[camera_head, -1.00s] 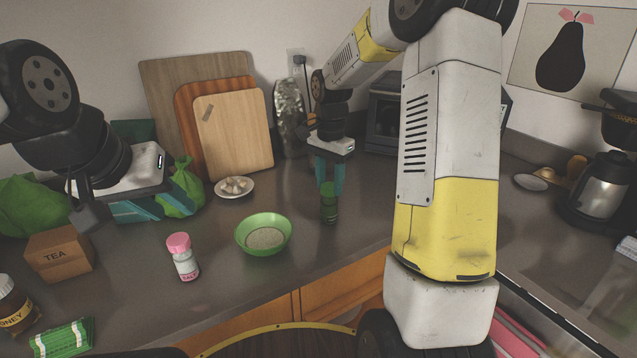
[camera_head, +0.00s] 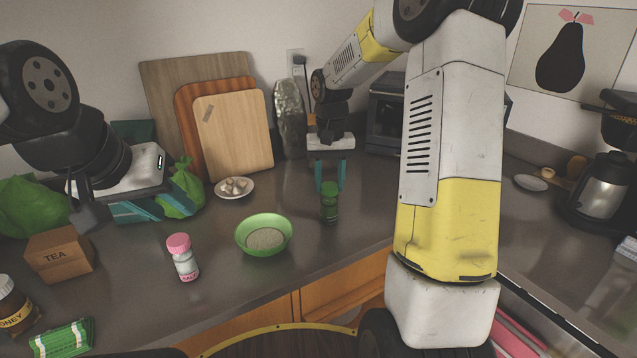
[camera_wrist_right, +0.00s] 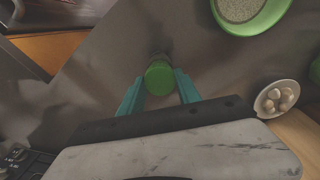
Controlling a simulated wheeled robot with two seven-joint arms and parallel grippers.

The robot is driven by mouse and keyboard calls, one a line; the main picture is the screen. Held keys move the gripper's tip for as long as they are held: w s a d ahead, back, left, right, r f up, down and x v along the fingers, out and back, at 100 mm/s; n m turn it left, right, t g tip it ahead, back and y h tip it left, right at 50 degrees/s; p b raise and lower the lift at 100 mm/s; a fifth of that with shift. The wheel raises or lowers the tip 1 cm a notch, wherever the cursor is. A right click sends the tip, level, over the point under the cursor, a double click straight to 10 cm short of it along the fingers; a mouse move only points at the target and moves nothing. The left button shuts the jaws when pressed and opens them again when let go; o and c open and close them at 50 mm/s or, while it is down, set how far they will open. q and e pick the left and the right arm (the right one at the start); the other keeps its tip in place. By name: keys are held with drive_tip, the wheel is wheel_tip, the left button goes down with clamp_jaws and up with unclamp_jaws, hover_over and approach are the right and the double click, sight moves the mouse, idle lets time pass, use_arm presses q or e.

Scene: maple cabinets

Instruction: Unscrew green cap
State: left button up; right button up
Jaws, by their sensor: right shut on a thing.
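A small green jar with a green cap (camera_head: 329,188) stands upright on the counter, right of the green bowl. The cap also shows from above in the right wrist view (camera_wrist_right: 158,77). My right gripper (camera_head: 330,184) points down from above, its teal fingers on either side of the cap and shut on it. Its fingers also flank the cap in the right wrist view (camera_wrist_right: 160,90). My left gripper (camera_head: 158,208) hangs over the left part of the counter, with its teal fingers apart and nothing seen between them. Its fingers overlap a green bag in the view.
A green bowl (camera_head: 263,247), pink-capped salt shaker (camera_head: 186,265), tea box (camera_head: 59,263) and honey jar (camera_head: 15,305) stand on the counter. A small plate (camera_head: 222,193) sits before the cutting boards (camera_head: 237,140). Counter around the green jar is clear.

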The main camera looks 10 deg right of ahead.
sight(329, 186)
drive_tip(key=shift+s+f+n, duration=0.1)
drive_tip(key=shift+f+n, duration=0.05)
drive_tip(key=shift+n, duration=0.65)
drive_tip(key=n, duration=0.5)
drive_tip(key=shift+n, duration=0.3)
drive_tip(key=n, duration=0.6)
drive_tip(key=shift+r, duration=0.25)
drive_tip(key=shift+r, duration=2.15)
